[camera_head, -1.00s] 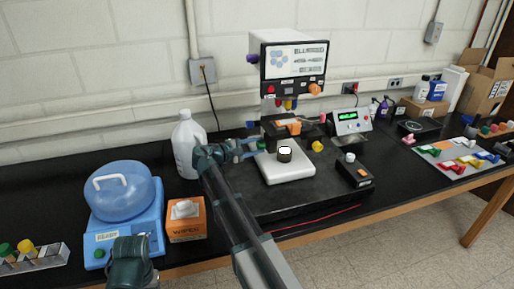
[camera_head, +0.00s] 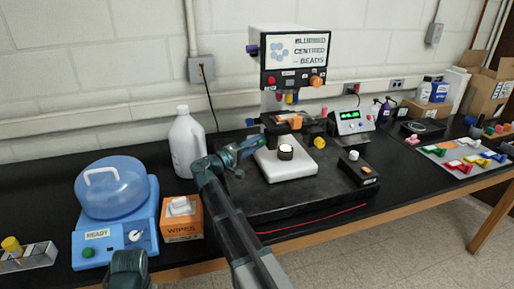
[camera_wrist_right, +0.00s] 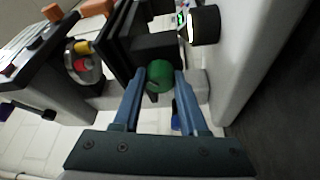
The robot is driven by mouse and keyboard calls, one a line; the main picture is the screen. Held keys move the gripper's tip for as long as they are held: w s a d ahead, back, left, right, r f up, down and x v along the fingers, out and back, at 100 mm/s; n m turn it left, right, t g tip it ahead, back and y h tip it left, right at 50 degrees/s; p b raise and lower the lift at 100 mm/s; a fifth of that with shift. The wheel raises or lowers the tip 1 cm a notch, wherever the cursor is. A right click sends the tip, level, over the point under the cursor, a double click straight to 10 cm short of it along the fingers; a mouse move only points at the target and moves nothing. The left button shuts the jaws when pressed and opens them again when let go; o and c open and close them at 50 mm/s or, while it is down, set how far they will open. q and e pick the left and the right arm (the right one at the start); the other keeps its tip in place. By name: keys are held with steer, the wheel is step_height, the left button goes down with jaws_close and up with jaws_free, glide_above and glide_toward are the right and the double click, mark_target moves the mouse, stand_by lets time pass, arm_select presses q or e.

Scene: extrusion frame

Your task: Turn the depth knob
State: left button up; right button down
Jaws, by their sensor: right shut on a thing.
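The microscope has a white upper housing (camera_head: 285,33) and a screen (camera_head: 293,53) reading "BLURRED CENTRED BEADS". A green round knob (camera_wrist_right: 160,76) with a dark mark shows in the right wrist view, at the side of the microscope's dark stage. I take it for the depth knob. My right gripper (camera_head: 247,147) reaches the left side of the microscope. In the right wrist view its two blue fingers (camera_wrist_right: 160,88) are on either side of the green knob, shut on it. In the head view the gripper largely hides this knob.
A white jug (camera_head: 187,143), wipes box (camera_head: 182,220) and blue centrifuge (camera_head: 117,190) stand left. A black control box (camera_head: 358,168) is at right.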

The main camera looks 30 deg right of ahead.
steer(key=shift+f+m+b, duration=0.1)
steer(key=shift+m+b, duration=0.2)
steer(key=shift+m, duration=0.4)
steer(key=shift+c, duration=2.2)
jaws_free()
